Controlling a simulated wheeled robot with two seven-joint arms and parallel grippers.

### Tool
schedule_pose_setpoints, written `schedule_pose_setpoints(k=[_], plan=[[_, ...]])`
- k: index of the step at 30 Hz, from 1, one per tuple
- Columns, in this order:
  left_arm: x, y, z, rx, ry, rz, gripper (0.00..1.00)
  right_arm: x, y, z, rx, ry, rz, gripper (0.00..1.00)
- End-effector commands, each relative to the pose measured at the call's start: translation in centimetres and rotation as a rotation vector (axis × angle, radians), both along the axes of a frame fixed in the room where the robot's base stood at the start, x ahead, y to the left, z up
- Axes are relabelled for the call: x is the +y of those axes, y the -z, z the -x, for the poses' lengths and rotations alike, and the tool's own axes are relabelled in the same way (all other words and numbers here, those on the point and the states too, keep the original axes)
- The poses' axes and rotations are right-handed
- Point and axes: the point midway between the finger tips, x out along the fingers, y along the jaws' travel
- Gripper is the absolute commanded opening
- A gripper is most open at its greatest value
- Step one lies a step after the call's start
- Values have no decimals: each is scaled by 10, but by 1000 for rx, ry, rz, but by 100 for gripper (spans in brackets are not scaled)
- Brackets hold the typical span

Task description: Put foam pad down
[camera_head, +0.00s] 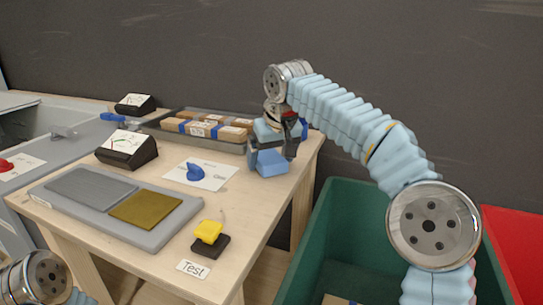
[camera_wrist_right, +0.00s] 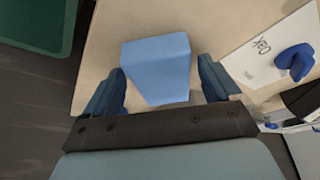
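The foam pad is probably the light blue block (camera_head: 272,164) near the right edge of the wooden table. It also shows in the right wrist view (camera_wrist_right: 157,66), lying on the wooden top between my fingers. My right gripper (camera_head: 271,152) is above and around the block, pointing down. Its dark blue fingers (camera_wrist_right: 160,82) are apart, with a visible gap to the block on the right side. On the left side the finger is close to the block; contact is unclear. Only a joint of my left arm shows at the lower left; its gripper is out of view.
A tray of blue-banded wooden blocks (camera_head: 206,129) stands behind. A grey plate with grey and olive pads (camera_head: 158,240), a blue knob on a card (camera_head: 196,173), a yellow button (camera_head: 209,231) and meters (camera_head: 127,150) share the table. A green bin (camera_head: 335,205) stands right.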

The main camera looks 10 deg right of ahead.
Motion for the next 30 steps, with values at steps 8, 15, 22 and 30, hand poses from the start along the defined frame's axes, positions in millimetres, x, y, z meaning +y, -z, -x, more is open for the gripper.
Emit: schedule_pose_setpoints(k=[8, 15, 22, 30], plan=[[0, -1, 0, 0, 0, 0, 0, 0, -1, 0, 0, 0, 0, 94], [0, -2, 0, 0, 0, 0, 0, -1, -27, 9, -4, -1, -1, 94], [0, -1, 0, 0, 0, 0, 0, -5, -80, 30, -5, 1, -2, 94], [0, -1, 0, 0, 0, 0, 0, -8, -108, 42, -2, -1, 1, 94]])
